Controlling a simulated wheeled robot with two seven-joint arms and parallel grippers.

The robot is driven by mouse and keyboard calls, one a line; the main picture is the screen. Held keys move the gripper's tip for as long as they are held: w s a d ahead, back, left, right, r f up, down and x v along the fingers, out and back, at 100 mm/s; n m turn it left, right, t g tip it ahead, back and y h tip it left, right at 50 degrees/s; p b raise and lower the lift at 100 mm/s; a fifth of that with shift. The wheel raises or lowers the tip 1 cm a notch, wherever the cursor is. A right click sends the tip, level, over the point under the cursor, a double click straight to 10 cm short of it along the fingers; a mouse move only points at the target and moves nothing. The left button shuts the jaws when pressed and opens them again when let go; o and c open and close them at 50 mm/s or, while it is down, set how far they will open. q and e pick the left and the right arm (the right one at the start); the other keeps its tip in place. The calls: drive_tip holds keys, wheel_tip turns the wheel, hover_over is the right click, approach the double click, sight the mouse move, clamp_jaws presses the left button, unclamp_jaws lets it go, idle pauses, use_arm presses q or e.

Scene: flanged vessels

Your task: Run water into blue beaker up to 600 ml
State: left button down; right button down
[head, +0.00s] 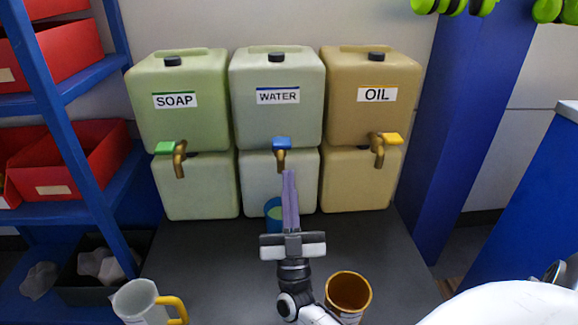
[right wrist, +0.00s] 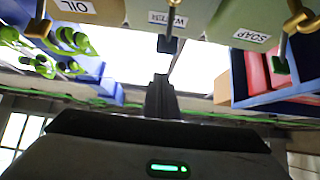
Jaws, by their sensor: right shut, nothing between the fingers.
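The blue beaker (head: 269,206) stands on the dark bench below the water tap, partly hidden behind my right gripper. A greenish patch shows inside it; the level and marks cannot be read. The water container (head: 276,115) is in the middle, labelled WATER, with a blue-handled tap (head: 281,144). My right gripper (head: 289,174) is shut and empty, its fingers pointing up just below and in front of that tap. In the right wrist view the closed fingers (right wrist: 160,80) point toward the tap (right wrist: 167,44). Whether they touch, and whether water runs, I cannot tell. My left gripper is not in view.
The soap container (head: 181,115) stands left and the oil container (head: 372,120) right, each with a tap. A white mug with a yellow handle (head: 137,300) and an orange-brown mug (head: 348,290) stand nearer on the bench. Blue shelving with red bins (head: 45,175) is at left.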

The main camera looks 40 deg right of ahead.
use_arm(q)
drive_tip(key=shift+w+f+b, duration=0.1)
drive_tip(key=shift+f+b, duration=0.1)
drive_tip(key=shift+b, duration=0.1)
use_arm(e)
drive_tip(key=v, duration=0.5)
drive_tip(key=shift+s+a+f, duration=0.1)
drive_tip(key=shift+s+a, duration=0.1)
